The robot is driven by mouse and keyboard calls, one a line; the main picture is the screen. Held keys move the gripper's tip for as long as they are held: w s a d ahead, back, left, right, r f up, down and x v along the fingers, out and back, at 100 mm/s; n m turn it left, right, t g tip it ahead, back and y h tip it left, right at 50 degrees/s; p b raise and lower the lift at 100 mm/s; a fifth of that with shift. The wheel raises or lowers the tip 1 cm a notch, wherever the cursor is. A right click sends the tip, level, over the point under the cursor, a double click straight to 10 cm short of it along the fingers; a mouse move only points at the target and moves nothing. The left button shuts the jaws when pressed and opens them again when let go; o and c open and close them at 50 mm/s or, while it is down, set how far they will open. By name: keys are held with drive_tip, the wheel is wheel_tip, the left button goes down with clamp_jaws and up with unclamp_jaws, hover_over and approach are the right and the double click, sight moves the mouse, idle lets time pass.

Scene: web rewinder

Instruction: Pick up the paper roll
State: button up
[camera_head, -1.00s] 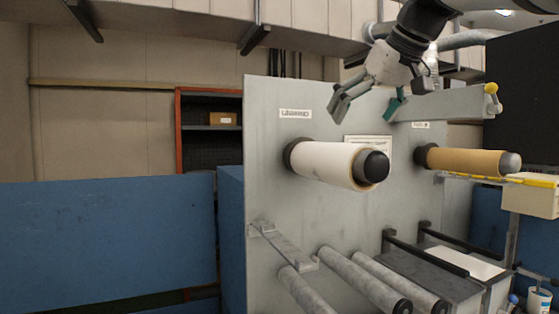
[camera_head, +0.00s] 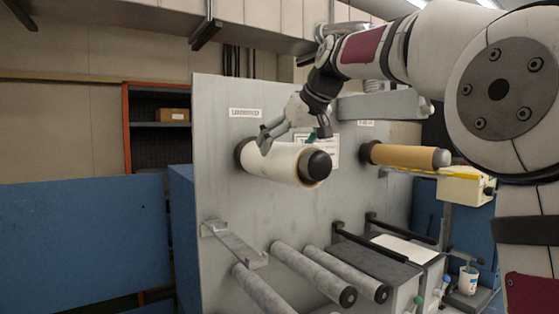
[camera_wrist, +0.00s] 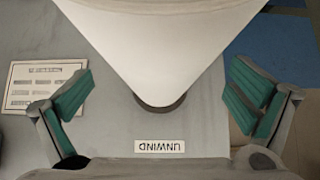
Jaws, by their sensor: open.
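The white paper roll (camera_head: 279,160) sits on a dark spindle that sticks out of the grey machine panel (camera_head: 222,195) in the head view. My gripper (camera_head: 290,140) is at the roll, with one finger on its near left side and the other partly hidden behind the arm and roll. In the wrist view the white roll (camera_wrist: 160,45) fills the space between the two spread green-padded fingers of my gripper (camera_wrist: 160,105). Gaps show on both sides, so the fingers are open and apart from the roll there.
A brown roll (camera_head: 405,156) sits on a second spindle to the right. An "UNWIND" label (camera_wrist: 160,146) is on the panel. Grey rollers (camera_head: 312,273) and a bracket (camera_head: 235,245) stick out below. A blue barrier (camera_head: 80,240) stands left.

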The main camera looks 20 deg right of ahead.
drive_tip(key=shift+x, duration=1.2)
drive_tip(key=shift+r, duration=0.1)
drive_tip(key=c, duration=1.8)
drive_tip(key=shift+r, duration=0.1)
